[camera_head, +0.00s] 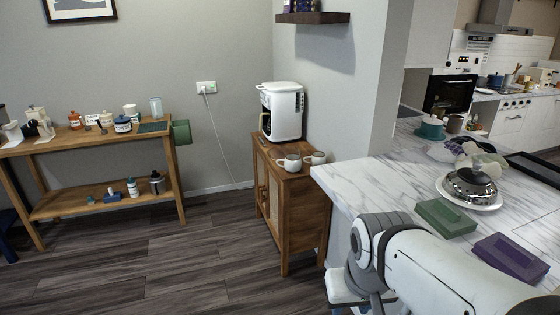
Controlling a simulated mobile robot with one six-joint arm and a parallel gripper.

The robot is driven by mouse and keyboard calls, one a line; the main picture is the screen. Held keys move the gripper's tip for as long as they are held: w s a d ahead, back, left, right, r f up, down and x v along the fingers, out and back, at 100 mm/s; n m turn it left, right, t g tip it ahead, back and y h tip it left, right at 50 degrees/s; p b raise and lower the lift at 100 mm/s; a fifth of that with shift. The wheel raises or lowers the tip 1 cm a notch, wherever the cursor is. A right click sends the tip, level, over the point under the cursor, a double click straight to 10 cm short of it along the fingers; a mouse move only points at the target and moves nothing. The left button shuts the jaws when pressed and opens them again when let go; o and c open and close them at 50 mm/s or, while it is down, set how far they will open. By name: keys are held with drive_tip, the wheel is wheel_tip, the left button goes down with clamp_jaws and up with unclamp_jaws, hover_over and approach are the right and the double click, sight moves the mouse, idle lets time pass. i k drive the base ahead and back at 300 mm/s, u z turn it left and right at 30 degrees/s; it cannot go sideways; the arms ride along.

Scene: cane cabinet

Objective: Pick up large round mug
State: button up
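Two pale mugs stand upright on the wooden cane cabinet (306,195), near the right part of its top. The left mug (291,163) looks slightly larger and rounder, with its handle to the left. The right mug (318,158) is close beside it, with its handle also to the left. I cannot tell for sure which is the large round one. My arm shows at the bottom right, in front of the marble counter.
A white coffee machine (283,111) stands behind the mugs on the cabinet. The marble counter (370,185) at right bears a green box (446,217), a purple box (508,254) and dishes. A wooden shelf table (90,146) stands at left. The floor (200,265) between is clear.

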sight(292, 163)
drive_tip(key=k, duration=1.15)
drive_tip(key=u, duration=0.55)
drive_tip(key=i, duration=1.45)
drive_tip(key=u, duration=0.4)
drive_tip(key=i, duration=1.6)
drive_tip(key=z, duration=0.9)
drive_tip(key=i, duration=1.2)
drive_tip(key=z, duration=1.05)
drive_tip(key=i, duration=0.45)
drive_tip(key=z, duration=0.25)
drive_tip(key=k, duration=0.75)
drive_tip(key=u, duration=0.05)
